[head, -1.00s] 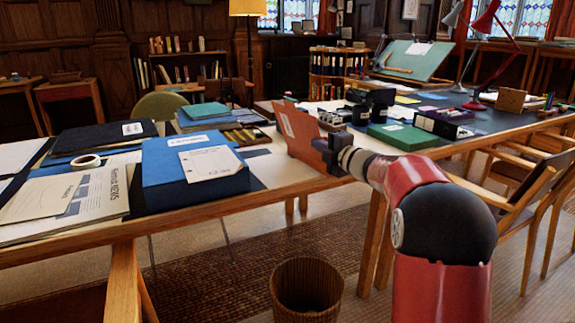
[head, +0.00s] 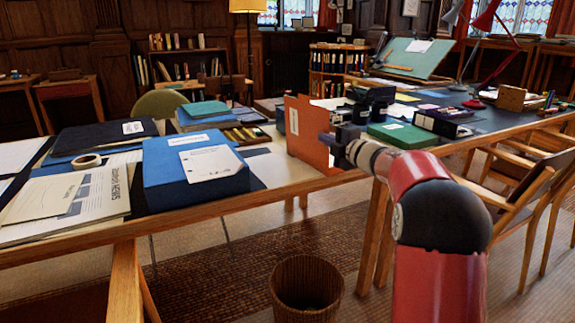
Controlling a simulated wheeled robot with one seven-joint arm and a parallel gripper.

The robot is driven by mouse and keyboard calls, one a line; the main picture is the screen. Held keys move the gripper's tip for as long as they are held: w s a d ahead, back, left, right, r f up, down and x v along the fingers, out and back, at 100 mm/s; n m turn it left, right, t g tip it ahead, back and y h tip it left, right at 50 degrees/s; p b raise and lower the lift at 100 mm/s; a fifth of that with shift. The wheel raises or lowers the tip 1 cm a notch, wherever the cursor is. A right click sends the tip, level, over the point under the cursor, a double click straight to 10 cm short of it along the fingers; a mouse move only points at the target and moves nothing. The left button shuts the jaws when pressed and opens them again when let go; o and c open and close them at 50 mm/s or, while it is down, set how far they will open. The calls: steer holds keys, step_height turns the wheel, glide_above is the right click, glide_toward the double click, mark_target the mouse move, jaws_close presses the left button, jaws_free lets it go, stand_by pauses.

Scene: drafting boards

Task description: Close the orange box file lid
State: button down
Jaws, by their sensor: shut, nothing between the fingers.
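The orange box file lid (head: 307,128) stands nearly upright near the front edge of the table, with a pale label on its upper left. The box under or behind it is mostly hidden by the lid and my arm. My gripper (head: 327,142) is shut with nothing held, at the right part of the lid's near face. It seems to touch the lid or sit very close to it; the fingertips are too small to see clearly.
A blue box file (head: 165,165) with papers on it lies to the left. A green box (head: 403,135) and dark objects stand to the right. A wicker bin (head: 306,290) is on the floor below. A wooden chair (head: 515,180) is at the right.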

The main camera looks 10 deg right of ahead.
steer(key=shift+w+d+r, duration=0.15)
steer(key=shift+w+d, duration=0.05)
steer(key=shift+d, duration=0.25)
steer(key=shift+w+d, duration=0.1)
steer(key=shift+w+d+r, duration=0.1)
steer(key=shift+w+d, duration=0.3)
steer(key=shift+d, duration=0.3)
stand_by(0.7)
steer(key=s+d+r, duration=0.2)
steer(key=s+r, duration=0.2)
steer(key=r, duration=0.1)
steer(key=shift+s+d, duration=0.2)
steer(key=shift+d, duration=0.05)
